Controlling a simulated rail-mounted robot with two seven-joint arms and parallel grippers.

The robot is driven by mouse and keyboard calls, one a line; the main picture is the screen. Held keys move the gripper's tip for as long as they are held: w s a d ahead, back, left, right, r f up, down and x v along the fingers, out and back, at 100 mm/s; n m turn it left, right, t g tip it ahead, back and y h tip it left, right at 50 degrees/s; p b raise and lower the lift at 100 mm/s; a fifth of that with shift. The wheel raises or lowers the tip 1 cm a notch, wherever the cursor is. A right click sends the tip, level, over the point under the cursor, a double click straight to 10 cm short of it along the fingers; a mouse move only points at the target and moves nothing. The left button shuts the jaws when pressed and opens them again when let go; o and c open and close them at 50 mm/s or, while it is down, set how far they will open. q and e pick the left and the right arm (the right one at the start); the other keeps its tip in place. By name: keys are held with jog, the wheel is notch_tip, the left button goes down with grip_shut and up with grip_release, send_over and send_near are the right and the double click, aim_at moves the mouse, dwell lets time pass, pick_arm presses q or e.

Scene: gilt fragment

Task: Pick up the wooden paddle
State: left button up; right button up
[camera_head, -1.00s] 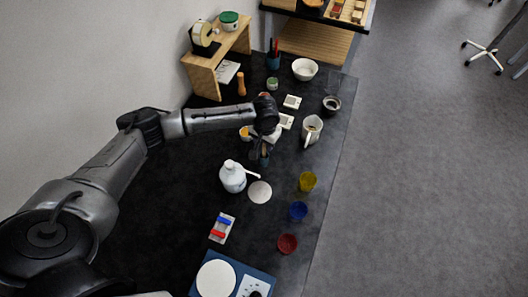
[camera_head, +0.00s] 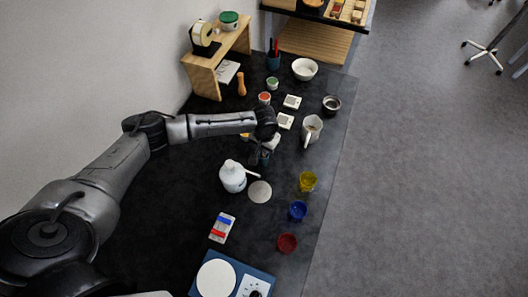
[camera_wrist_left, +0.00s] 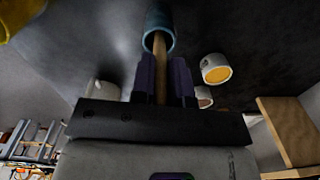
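The wooden paddle (camera_wrist_left: 160,68) shows in the left wrist view as a pale wooden shaft. It runs from a blue cup (camera_wrist_left: 160,20) back to my palm, between the two fingers. My left gripper (camera_wrist_left: 164,78) has both fingers close against the shaft, and it looks shut on it. In the head view, my left gripper (camera_head: 260,152) is over the dark table among the small vessels. The blue cup (camera_head: 264,159) is just below it, partly hidden. The paddle's end inside the cup is hidden. My right gripper is not in view.
A white jug (camera_head: 312,130) is to the right. Yellow (camera_head: 307,181), blue (camera_head: 298,211) and red (camera_head: 287,243) cups line the right side. A wooden shelf (camera_head: 215,65) stands behind.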

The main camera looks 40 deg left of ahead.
pick_arm(q)
grip_shut()
